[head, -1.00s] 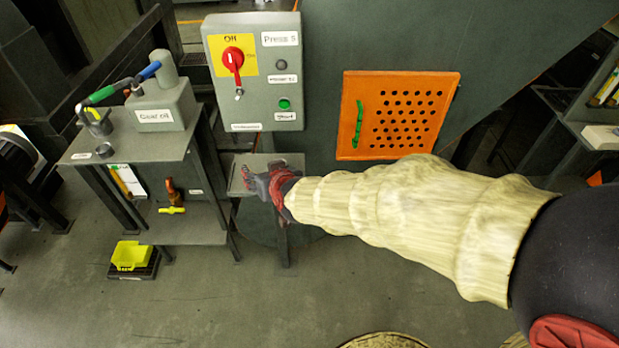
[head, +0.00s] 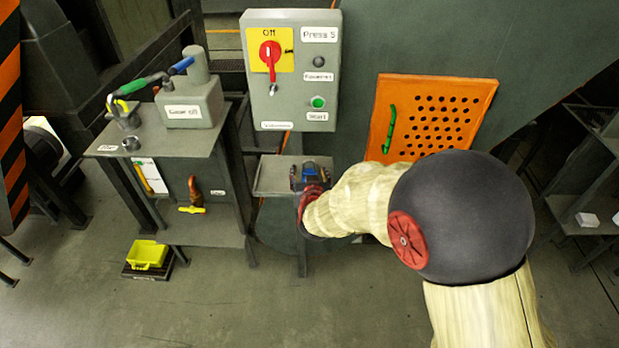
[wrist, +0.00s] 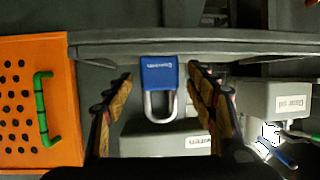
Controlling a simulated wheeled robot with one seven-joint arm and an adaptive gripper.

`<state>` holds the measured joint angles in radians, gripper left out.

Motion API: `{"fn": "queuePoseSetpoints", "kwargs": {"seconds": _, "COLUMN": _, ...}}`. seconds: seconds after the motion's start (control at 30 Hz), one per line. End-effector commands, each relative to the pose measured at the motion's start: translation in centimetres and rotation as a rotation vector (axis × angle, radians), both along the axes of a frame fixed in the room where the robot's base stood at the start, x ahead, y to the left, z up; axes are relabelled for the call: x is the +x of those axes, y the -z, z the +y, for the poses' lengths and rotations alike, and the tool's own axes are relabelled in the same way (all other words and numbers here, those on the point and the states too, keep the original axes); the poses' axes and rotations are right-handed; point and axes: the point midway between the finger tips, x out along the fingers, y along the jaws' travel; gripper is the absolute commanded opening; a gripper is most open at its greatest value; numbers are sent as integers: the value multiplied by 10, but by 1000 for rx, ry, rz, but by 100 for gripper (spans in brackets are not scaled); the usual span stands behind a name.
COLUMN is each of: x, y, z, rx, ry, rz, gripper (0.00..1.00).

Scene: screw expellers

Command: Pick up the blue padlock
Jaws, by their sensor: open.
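The blue padlock (wrist: 159,73) shows in the wrist view, with its blue body at the top of the picture and its silver shackle pointing down. It appears against the edge of the small grey shelf (wrist: 230,47). My gripper (wrist: 160,82) is open, with one finger on each side of the padlock and a visible gap on both sides. How far the fingertips are from it in depth I cannot tell. In the head view my gripper (head: 312,178) is at the small shelf (head: 268,180), and I cannot make out the padlock clearly there.
A grey control box (head: 290,70) with a red switch stands above the shelf. An orange perforated panel (head: 435,115) with a green handle is to the right. A grey table (head: 165,145) with an oil can (head: 190,100) is to the left. A yellow bin (head: 148,255) sits below it.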

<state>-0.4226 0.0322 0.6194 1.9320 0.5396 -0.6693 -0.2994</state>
Motion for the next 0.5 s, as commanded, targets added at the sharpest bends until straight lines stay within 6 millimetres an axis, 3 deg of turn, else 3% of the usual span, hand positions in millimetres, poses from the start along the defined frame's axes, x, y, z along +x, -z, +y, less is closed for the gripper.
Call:
{"fn": "queuePoseSetpoints", "kwargs": {"seconds": 0.1, "x": 10, "y": 4, "z": 1, "rx": 0, "ry": 0, "rz": -2, "gripper": 56}}
{"fn": "queuePoseSetpoints", "kwargs": {"seconds": 0.37, "x": 11, "y": 3, "z": 1, "rx": 0, "ry": -1, "rz": -1, "gripper": 56}}
{"fn": "queuePoseSetpoints", "kwargs": {"seconds": 0.5, "x": 11, "y": 3, "z": 1, "rx": 0, "ry": -1, "rz": -1, "gripper": 48}}
